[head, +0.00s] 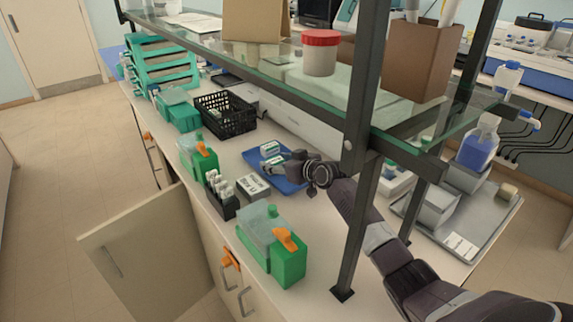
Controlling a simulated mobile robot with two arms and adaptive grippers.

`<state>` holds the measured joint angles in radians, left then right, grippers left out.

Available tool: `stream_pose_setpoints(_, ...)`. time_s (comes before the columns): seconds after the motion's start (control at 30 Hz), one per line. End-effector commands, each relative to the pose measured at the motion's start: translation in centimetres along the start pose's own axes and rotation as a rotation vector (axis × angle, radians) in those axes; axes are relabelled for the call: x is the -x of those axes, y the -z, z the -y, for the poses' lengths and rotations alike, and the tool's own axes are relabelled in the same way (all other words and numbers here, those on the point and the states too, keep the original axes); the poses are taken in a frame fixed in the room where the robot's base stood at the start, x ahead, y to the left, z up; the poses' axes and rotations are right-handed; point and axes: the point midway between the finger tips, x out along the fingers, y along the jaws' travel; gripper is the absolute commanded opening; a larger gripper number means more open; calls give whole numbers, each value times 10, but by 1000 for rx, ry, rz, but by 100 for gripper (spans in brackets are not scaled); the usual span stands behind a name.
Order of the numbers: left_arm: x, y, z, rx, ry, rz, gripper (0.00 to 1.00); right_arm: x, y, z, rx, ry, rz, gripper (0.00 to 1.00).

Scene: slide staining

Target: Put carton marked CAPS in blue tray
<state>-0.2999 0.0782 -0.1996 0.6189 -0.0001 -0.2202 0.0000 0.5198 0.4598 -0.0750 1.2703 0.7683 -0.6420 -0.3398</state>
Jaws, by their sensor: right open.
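The blue tray (290,187) lies on the bench under the glass shelf. Two small white-and-green cartons are in it: one at the back (270,148) and one nearer the front (272,162), close to my fingertips. A pale grey-white box with a dark label (253,187) lies on the bench just in front of the tray. The lettering is too small to read, so I cannot tell which one is marked CAPS. My right gripper (284,167) is open, low over the tray, its arm coming from the lower right. My left gripper is out of view.
A dark rack of vials (222,196) and green containers with orange parts (283,255) stand along the front edge. A black basket (226,116) is further back. Dark shelf posts (358,220) stand beside my right arm. A cabinet door (145,245) hangs open.

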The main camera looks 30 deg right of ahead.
Motion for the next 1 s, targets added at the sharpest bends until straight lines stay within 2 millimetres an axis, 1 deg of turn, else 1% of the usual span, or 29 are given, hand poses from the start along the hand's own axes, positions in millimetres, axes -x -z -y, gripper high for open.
stream_pose_setpoints(0.17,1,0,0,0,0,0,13,23,-1,0,6,-1,1,50)
stream_pose_setpoints(0.5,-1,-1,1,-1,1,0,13,79,-2,0,5,-1,1,50)
stream_pose_setpoints(0.6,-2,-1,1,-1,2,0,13,93,-2,0,4,-1,1,50)
stream_pose_setpoints(0.7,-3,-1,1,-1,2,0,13,104,-1,0,3,-1,1,50)
stream_pose_setpoints(0.8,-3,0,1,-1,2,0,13,111,-1,0,3,0,1,50)
stream_pose_setpoints(1.0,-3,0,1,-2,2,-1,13,115,0,0,2,0,1,50)
